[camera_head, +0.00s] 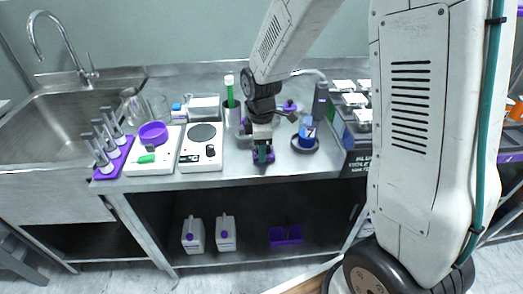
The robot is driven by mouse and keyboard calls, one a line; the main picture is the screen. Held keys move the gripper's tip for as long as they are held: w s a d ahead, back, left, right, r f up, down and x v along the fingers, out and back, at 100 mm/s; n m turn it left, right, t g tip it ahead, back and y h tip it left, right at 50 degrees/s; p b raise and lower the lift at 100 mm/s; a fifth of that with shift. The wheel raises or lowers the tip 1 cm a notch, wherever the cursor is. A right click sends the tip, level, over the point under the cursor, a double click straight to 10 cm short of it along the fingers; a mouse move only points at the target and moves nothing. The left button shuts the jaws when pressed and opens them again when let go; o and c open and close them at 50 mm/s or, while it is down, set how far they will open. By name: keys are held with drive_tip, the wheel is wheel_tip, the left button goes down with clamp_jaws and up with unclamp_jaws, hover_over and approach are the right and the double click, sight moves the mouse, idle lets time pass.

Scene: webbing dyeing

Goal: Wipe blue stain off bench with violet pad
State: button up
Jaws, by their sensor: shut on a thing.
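My gripper (263,151) points down over the front part of the steel bench (232,170), right of the white hotplate. It is shut on the violet pad (264,158), which shows as small violet patches around the jaw tips, low at the bench surface. I cannot tell whether the pad touches the bench. I do not make out the blue stain; the gripper and arm hide part of the bench there.
A blue-filled vessel (306,135) stands in a dark round dish (305,147) to the right. A hotplate (202,150), a white device with a violet bowl (153,133), a violet rack (113,160) and a sink (65,125) are left. A dark cup (232,118) stands behind.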

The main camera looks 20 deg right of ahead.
sight(262, 167)
drive_tip(key=shift+w+d, duration=0.3)
drive_tip(key=shift+w, duration=0.55)
drive_tip(key=shift+w+d, duration=0.25)
drive_tip(key=shift+w, duration=0.6)
drive_tip(key=shift+s+a, duration=0.3)
drive_tip(key=shift+s, duration=0.6)
drive_tip(key=shift+s+a, duration=0.3)
drive_tip(key=shift+s, duration=0.6)
drive_tip(key=shift+s+a+f, duration=0.1)
drive_tip(key=shift+s+a, duration=0.2)
drive_tip(key=shift+s, duration=0.6)
drive_tip(key=shift+s+a, duration=0.3)
drive_tip(key=shift+s, duration=0.6)
drive_tip(key=shift+r, duration=3)
drive_tip(key=shift+r, duration=1.55)
